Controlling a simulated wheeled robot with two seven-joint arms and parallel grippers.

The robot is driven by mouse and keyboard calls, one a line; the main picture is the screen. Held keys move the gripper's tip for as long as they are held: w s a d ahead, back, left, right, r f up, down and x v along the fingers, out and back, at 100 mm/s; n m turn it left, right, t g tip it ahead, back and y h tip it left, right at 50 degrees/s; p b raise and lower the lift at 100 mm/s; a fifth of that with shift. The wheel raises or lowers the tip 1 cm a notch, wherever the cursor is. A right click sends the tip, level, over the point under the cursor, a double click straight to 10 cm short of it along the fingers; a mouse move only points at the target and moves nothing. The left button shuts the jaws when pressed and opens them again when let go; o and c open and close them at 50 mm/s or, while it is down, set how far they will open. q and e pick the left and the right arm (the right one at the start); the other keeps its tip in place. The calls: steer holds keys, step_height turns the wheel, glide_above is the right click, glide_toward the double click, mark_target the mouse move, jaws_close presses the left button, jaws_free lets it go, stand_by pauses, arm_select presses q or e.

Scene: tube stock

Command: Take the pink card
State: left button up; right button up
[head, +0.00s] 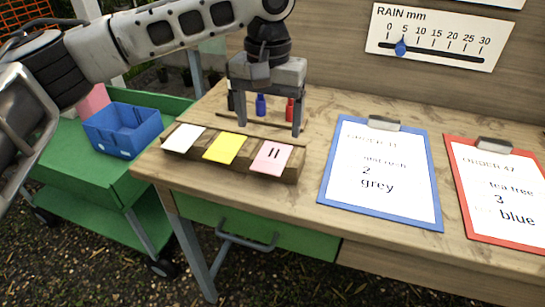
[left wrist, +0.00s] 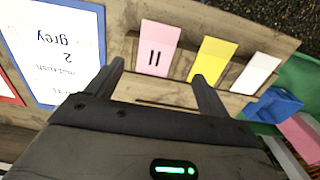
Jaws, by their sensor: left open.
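The pink card (head: 271,158), marked with two dark bars, leans in the right end of a wooden card holder (head: 291,175) on the bench. It also shows in the left wrist view (left wrist: 157,48), beyond and between my fingertips. A yellow card (head: 226,149) and a white card (head: 184,139) stand to its left in the same holder. My left gripper (head: 266,120) points down, open and empty, above and behind the pink card, apart from it. In the left wrist view, my left gripper (left wrist: 157,72) has its two fingers spread. My right gripper is not in view.
Blue (head: 261,105) and red (head: 290,110) tubes stand behind the holder, near my fingers. A blue clipboard (head: 325,190) and a red clipboard (head: 458,205) lie on the right. A blue bin (head: 124,143) sits on the green cart (head: 75,180) at left.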

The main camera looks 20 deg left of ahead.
mark_target(272, 156)
arm_select(q)
steer(key=shift+d+f, duration=0.15)
steer(key=shift+f, duration=1.45)
steer(key=shift+d+f, duration=0.15)
steer(key=shift+f, duration=1.4)
steer(key=shift+c, duration=0.3)
steer(key=c, duration=1)
